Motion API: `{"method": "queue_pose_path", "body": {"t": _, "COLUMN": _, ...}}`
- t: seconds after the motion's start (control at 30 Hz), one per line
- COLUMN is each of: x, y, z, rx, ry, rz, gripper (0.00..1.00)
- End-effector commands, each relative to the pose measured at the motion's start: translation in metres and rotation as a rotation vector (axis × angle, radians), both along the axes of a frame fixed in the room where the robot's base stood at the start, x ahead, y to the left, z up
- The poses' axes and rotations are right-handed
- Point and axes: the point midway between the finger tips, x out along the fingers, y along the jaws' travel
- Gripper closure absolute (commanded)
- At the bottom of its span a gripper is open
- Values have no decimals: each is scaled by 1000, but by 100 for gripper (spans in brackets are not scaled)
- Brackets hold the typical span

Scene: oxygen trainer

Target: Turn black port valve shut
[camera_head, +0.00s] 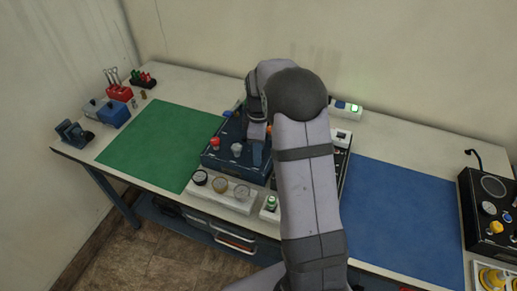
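A dark blue trainer box (215,162) stands on the table at the middle of the view. A red knob (214,142) and a pale grey knob (237,149) sit on its top, and a blue part (228,113) is at its back left. An orange part (269,130) shows beside my arm. I cannot make out a black port valve; it may be behind my arm. My gripper (257,150) points down over the right part of the box. Its fingers are small and partly hidden, so I cannot tell its opening or whether it touches anything.
A white gauge block (233,201) stands in front of the box. A green mat (150,140) lies left and a blue mat (405,215) right, both clear. A black panel (490,225) is at far right; small blue and red items (115,114) stand far left.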

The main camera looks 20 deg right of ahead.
Motion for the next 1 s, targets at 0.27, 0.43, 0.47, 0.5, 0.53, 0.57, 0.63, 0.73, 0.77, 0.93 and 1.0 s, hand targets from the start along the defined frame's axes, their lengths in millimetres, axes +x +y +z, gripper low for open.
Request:
{"method": "queue_pose_path", "body": {"t": 0.27, "x": 0, "y": 0, "z": 0, "rx": 0, "ry": 0, "rz": 0, "gripper": 97}}
{"method": "queue_pose_path", "body": {"t": 0.43, "x": 0, "y": 0, "z": 1, "rx": 0, "ry": 0, "rz": -9, "gripper": 97}}
{"method": "queue_pose_path", "body": {"t": 0.47, "x": 0, "y": 0, "z": 1, "rx": 0, "ry": 0, "rz": -14, "gripper": 97}}
{"method": "queue_pose_path", "body": {"t": 0.5, "x": 0, "y": 0, "z": 1, "rx": 0, "ry": 0, "rz": -22, "gripper": 97}}
{"method": "queue_pose_path", "body": {"t": 0.53, "x": 0, "y": 0, "z": 1, "rx": 0, "ry": 0, "rz": -29, "gripper": 97}}
{"method": "queue_pose_path", "body": {"t": 0.57, "x": 0, "y": 0, "z": 1, "rx": 0, "ry": 0, "rz": -38, "gripper": 97}}
{"method": "queue_pose_path", "body": {"t": 0.63, "x": 0, "y": 0, "z": 1, "rx": 0, "ry": 0, "rz": -64, "gripper": 97}}
{"method": "queue_pose_path", "body": {"t": 0.73, "x": 1, "y": 0, "z": 1, "rx": 0, "ry": 0, "rz": -117, "gripper": 97}}
{"method": "queue_pose_path", "body": {"t": 0.77, "x": 1, "y": 0, "z": 1, "rx": 0, "ry": 0, "rz": -135, "gripper": 97}}
{"method": "queue_pose_path", "body": {"t": 0.93, "x": 1, "y": 0, "z": 1, "rx": 0, "ry": 0, "rz": -268, "gripper": 97}}
{"method": "queue_pose_path", "body": {"t": 1.0, "x": 1, "y": -1, "z": 1, "rx": -1, "ry": -1, "rz": -331, "gripper": 97}}
